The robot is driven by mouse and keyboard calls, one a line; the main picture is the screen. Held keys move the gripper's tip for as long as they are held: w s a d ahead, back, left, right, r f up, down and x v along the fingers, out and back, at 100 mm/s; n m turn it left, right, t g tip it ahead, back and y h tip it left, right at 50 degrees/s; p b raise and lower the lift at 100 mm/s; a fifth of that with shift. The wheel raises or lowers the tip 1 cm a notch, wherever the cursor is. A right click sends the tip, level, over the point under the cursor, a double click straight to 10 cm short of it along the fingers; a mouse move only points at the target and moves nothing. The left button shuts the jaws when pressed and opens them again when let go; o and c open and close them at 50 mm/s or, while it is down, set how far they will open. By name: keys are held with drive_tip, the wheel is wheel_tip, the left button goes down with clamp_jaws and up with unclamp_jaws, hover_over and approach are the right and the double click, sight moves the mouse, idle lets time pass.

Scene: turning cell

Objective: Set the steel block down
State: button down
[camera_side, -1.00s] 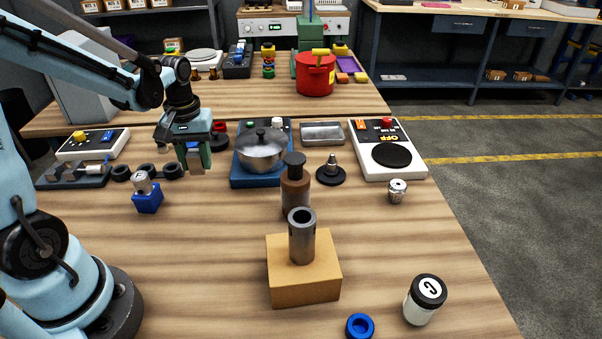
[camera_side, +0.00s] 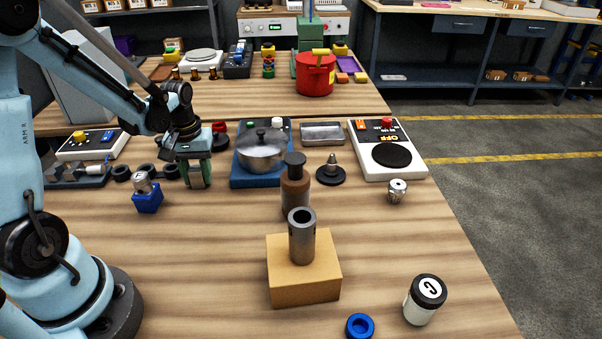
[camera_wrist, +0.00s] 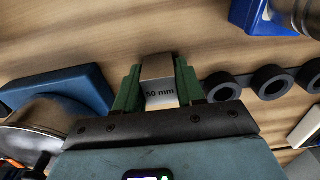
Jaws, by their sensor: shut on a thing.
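The steel block (camera_wrist: 159,82), a pale metal piece marked "50 mm", sits between the two green fingers of my gripper (camera_wrist: 158,88) in the wrist view. The fingers are shut on its sides. In the side view my gripper (camera_side: 197,176) points down low over the wooden bench (camera_side: 190,255), left of the blue unit with the pot. The block is mostly hidden by the fingers there. I cannot tell whether its underside touches the bench.
Black rings (camera_side: 171,171) lie left of my gripper, and a blue block with a metal top (camera_side: 147,197) stands nearer the front left. The pot (camera_side: 262,148) on its blue base (camera_side: 240,177) is close on the right. The bench in front of my gripper is clear.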

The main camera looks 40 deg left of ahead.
sight(196, 168)
drive_tip(key=c, duration=0.7)
unclamp_jaws()
wheel_tip(196, 168, up, 12)
drive_tip(key=shift+s+d+r+m+t, duration=0.2)
drive_tip(key=shift+s+d+m+t, duration=0.2)
drive_tip(key=shift+d+m+t, duration=1.5)
drive_tip(key=shift+s+d+r+m+t, duration=0.35)
drive_tip(key=shift+d+m, duration=0.75)
drive_tip(key=shift+d, duration=1.85)
drive_tip(key=shift+s+d+r+m+t, duration=0.1)
drive_tip(key=shift+s+d+m+t, duration=0.35)
drive_tip(key=shift+d+m+t, duration=1.5)
drive_tip(key=shift+d+n+g, duration=0.45)
drive_tip(key=shift+g, duration=0.15)
